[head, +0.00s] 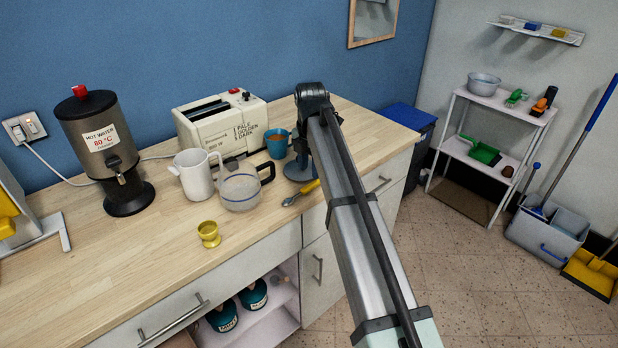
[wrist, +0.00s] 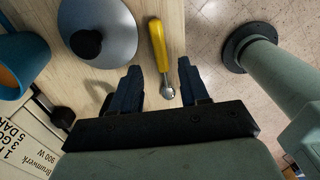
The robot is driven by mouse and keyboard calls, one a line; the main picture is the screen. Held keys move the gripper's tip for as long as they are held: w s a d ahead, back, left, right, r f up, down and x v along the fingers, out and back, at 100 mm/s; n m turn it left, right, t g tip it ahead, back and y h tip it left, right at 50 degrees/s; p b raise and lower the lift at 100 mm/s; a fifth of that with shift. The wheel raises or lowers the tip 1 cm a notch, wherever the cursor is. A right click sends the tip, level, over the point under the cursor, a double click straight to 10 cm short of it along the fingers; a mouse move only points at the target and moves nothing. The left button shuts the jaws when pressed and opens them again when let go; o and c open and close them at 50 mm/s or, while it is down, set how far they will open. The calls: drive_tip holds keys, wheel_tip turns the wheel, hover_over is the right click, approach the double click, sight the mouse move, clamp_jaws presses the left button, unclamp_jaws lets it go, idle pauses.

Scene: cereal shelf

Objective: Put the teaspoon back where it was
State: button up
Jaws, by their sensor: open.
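The teaspoon (head: 306,187) has a yellow handle and a small metal bowl. It lies on the wooden counter near the front edge, right of the glass jug (head: 240,191), bowl pointing left. In the wrist view the teaspoon (wrist: 158,45) shows between the two dark fingers of my gripper (wrist: 157,78), its bowl toward the palm. The fingers are apart and not closed on it; I cannot tell how high they are above it. In the head view I cannot make out the fingers.
A grey dome with a black knob (wrist: 118,30) stands close beside the teaspoon. A blue mug (head: 277,143), toaster (head: 222,120), white pitcher (head: 194,174) and yellow egg cup (head: 208,232) stand around.

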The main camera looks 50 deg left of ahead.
sight(310, 184)
wheel_tip(310, 184, up, 8)
drive_tip(key=shift+r, duration=0.15)
drive_tip(key=w+d+f+m+g+h, duration=0.1)
drive_tip(key=w+d+f+m, duration=0.3)
drive_tip(key=w+d+f, duration=0.55)
drive_tip(key=w+d+f+m, duration=0.2)
drive_tip(key=d+f+m, duration=0.35)
drive_tip(key=f, duration=0.85)
drive_tip(key=w+d+f+m+g, duration=0.1)
drive_tip(key=d+f+m, duration=0.6)
drive_tip(key=d+f, duration=1.45)
drive_tip(key=s+d+f+m+g, duration=0.1)
drive_tip(key=s+d+f+m, duration=0.25)
drive_tip(key=d, duration=0.45)
drive_tip(key=s+d+f+m+g, duration=0.1)
drive_tip(key=s+d+f+m, duration=0.3)
drive_tip(key=d, duration=0.5)
drive_tip(key=s+d+f+m+g, duration=0.1)
drive_tip(key=s+d+f+m, duration=0.1)
drive_tip(key=s+d+f, duration=0.35)
drive_tip(key=s+d+f+m+g, duration=0.1)
drive_tip(key=s+d+f+m, duration=0.2)
drive_tip(key=s, duration=0.7)
drive_tip(key=s+d+f+m+y, duration=0.1)
drive_tip(key=s+d+f+m, duration=0.2)
drive_tip(key=s+d+m, duration=0.4)
drive_tip(key=s+d, duration=0.3)
drive_tip(key=d, duration=0.2)
drive_tip(key=shift+m+g, duration=0.4)
